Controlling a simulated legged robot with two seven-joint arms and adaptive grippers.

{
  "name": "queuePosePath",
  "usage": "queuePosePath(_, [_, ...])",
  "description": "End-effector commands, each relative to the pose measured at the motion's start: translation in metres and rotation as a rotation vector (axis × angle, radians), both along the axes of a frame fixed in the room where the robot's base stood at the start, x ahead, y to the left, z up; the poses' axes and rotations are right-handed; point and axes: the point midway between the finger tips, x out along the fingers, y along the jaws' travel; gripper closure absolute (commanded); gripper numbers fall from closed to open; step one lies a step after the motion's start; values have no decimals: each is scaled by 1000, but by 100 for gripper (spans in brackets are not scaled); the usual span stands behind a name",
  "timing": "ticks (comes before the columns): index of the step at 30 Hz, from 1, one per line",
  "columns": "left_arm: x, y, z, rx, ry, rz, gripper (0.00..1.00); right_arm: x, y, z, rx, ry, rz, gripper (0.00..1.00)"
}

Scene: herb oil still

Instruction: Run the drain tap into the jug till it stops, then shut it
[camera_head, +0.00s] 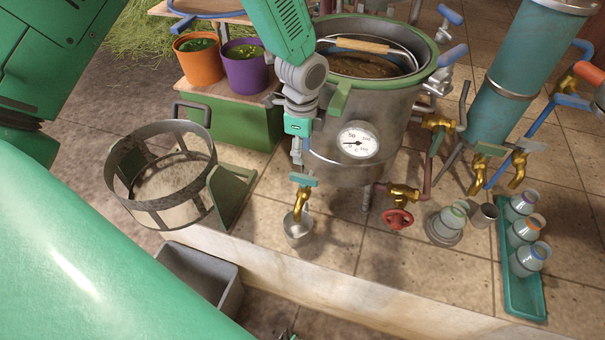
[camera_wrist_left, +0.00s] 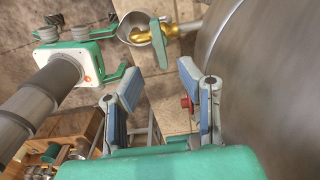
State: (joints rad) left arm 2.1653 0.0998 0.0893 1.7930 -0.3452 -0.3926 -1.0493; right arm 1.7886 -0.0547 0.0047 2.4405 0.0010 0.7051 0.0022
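The drain tap (camera_head: 301,202) is brass with a teal lever handle and sits low on the front of the steel still (camera_head: 385,125). Its spout points down into the small metal jug (camera_head: 297,229) on the stone ledge. In the left wrist view the tap (camera_wrist_left: 150,34) and jug (camera_wrist_left: 133,22) show at the top. I cannot make out any flowing liquid or the level in the jug. My left gripper (camera_head: 297,160) hangs just above the tap handle. In the wrist view its fingers (camera_wrist_left: 160,68) are apart with nothing between them, near the handle.
A red-wheeled valve (camera_head: 398,218) is right of the tap. A teal tray (camera_head: 523,300) holds several jars at the right. A round strainer basket (camera_head: 165,180) stands left. A grey bin (camera_head: 200,278) lies below the ledge. The ledge in front of the valve is clear.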

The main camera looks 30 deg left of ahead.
Motion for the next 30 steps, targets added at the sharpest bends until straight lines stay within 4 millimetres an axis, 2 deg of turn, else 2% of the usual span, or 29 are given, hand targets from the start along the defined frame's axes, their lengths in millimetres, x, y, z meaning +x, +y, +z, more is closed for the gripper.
queuePosePath(1, [-2, 0, -13, 1, 5, 0, 68, 0, 0, 0, 0, 0, 0, 63])
queuePosePath(6, [-2, 0, -50, 1, 3, 1, 68, 0, 0, 0, 0, 0, 0, 63])
queuePosePath(12, [-2, 0, -82, 1, 2, 2, 68, 0, 0, 0, 0, 0, 0, 63])
queuePosePath(18, [-1, 0, -97, 0, -1, 1, 68, 0, 0, 1, 0, 0, 0, 63])
queuePosePath(27, [-1, 0, -98, 0, -1, 2, 68, 0, 0, 1, 0, 0, 0, 63])
queuePosePath(30, [-1, 0, -98, 0, 0, 2, 100, 0, 0, 1, 0, 0, 0, 63])
